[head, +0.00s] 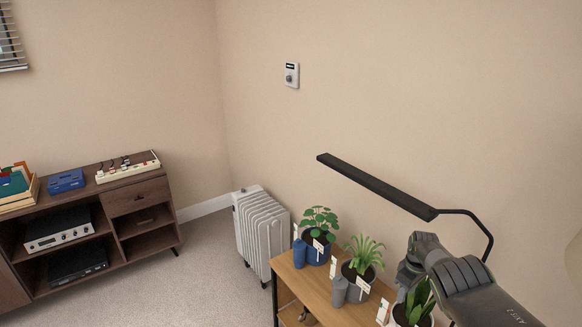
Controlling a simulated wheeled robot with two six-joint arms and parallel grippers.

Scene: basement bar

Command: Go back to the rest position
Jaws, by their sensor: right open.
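My right gripper (406,274) shows at the lower right, at the end of my grey arm that comes in from the lower right corner. It is open, and I see nothing held in it. It is over the right part of a wooden plant table, close to a dark-leaved plant (418,300) in a pot that my arm partly hides. I cannot tell whether it touches the leaves. My left gripper is not in view.
The plant table (318,300) also bears a round-leaved plant (319,219) and a spiky plant (364,254). A black lamp (375,186) reaches over them. A white radiator (264,232) stands left of the table. A dark cabinet (137,197) is at left. Carpet between is clear.

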